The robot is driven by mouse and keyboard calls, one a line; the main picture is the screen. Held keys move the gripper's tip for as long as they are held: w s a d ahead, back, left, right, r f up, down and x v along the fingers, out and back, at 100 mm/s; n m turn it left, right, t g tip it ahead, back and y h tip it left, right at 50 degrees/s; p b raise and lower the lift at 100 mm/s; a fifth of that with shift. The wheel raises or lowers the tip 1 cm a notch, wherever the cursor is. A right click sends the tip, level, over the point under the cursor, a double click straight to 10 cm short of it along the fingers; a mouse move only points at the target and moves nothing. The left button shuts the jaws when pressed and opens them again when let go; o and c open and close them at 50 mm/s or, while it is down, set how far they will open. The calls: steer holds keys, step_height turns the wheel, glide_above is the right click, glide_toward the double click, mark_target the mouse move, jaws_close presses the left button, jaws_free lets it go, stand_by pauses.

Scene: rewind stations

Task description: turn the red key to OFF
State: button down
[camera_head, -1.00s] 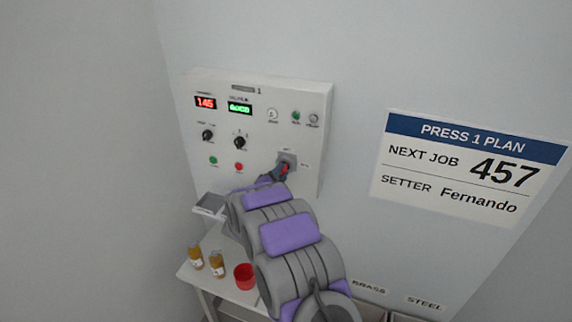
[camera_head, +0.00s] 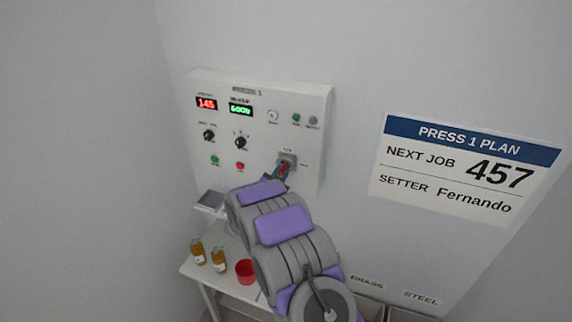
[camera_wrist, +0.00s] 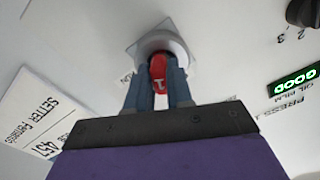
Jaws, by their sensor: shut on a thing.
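The red key (camera_wrist: 158,72) sits in a round grey lock on a square plate (camera_wrist: 143,47) on the control panel. My gripper (camera_wrist: 158,88) is shut on the red key, with one blue-grey finger on each side of it. In the head view the key (camera_head: 284,169) shows as a small red spot at the panel's lower right, mostly hidden by my gripper (camera_head: 281,172). The labels around the lock are too small or covered to read which position the key points to.
The white control panel (camera_head: 259,92) has displays, knobs and buttons left of the key. A plan sign (camera_head: 465,170) hangs to the right. Below, a small table (camera_head: 237,289) holds two amber jars (camera_head: 218,259) and a red cup (camera_head: 245,272). Bins labelled brass and steel stand lower right.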

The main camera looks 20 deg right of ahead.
stand_by(0.3)
steer(key=n, duration=0.4)
steer(key=shift+n, duration=0.4)
steer(key=c, duration=1.5)
jaws_free()
steer(key=shift+n, duration=0.4)
steer(key=o, duration=0.6)
steer(key=shift+s, duration=0.1)
